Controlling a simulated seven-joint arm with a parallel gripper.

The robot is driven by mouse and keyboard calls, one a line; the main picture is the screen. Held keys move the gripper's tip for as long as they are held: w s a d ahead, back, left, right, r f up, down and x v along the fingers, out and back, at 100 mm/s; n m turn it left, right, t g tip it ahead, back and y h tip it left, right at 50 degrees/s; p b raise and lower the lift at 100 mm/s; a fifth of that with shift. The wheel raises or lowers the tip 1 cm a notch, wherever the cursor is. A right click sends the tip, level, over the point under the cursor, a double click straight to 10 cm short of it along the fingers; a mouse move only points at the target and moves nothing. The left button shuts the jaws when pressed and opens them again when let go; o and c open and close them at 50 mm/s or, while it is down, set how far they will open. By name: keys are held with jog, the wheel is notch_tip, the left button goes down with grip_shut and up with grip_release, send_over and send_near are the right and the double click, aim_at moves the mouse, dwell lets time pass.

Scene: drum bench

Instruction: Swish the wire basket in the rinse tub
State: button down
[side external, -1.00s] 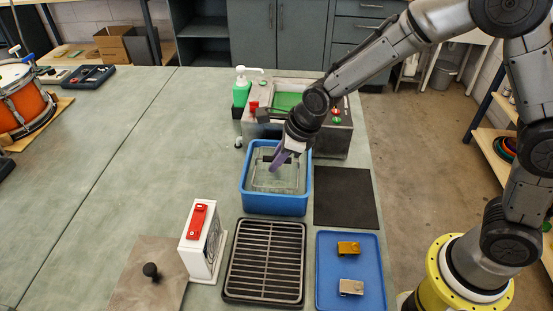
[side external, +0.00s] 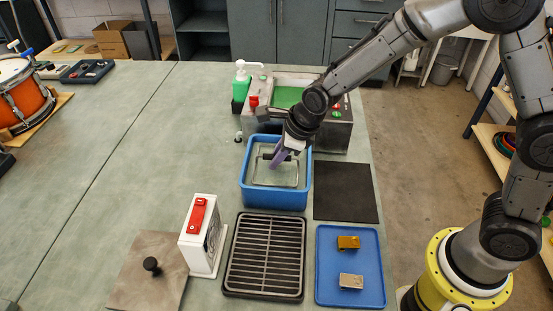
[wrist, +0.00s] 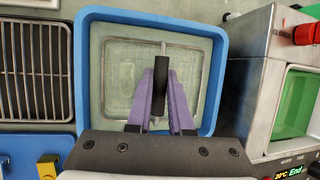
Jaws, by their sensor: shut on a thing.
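The blue rinse tub (side external: 276,202) stands near the bench's right edge, with greenish liquid inside. My gripper (side external: 280,159) reaches down into it from above. Its purple fingers are shut on the dark handle of the wire basket (side external: 274,187). In the wrist view the handle (wrist: 160,78) stands between the fingers, above the middle of the tub (wrist: 88,75). The basket's thin frame shows faintly inside the tub walls. How deep it sits in the liquid I cannot tell, and the fingers and handle hide part of it.
A slatted black rack (side external: 264,257) and a blue tray (side external: 326,290) with two small metal parts lie in front of the tub. A grey machine (side external: 325,138) and a green pump bottle (side external: 241,88) stand behind it. A dark mat (side external: 345,191) lies right; a white box (side external: 199,237) stands front left.

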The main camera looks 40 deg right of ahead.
jog(key=shift+r, duration=0.6)
jog(key=shift+f, duration=0.15)
jog(key=shift+f, duration=1)
jog(key=shift+r, duration=5.05)
